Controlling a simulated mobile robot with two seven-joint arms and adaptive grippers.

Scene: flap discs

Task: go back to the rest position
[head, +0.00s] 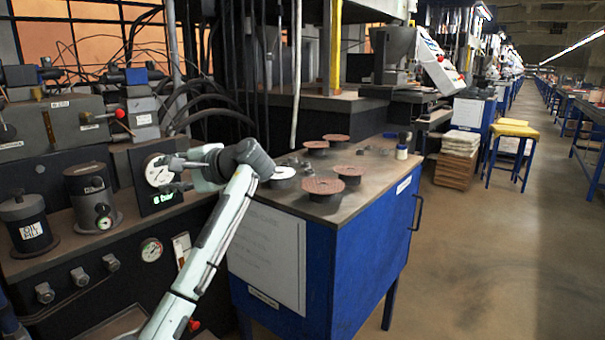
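My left arm rises from the bottom edge and bends at a dark wrist joint above the blue cabinet's left corner. My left gripper (166,174) points left in front of the round white gauge (157,170) on the machine panel. Its two fingers look apart, with nothing seen between them; whether they touch the panel is not clear. Several reddish-brown flap discs (323,186) lie on round supports on the grey top of the blue cabinet (365,245), to the right of the gripper. My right gripper is not in view.
A yellow-topped stool (513,130) and stacked boxes (458,160) stand beyond. The aisle floor (490,250) at right is clear.

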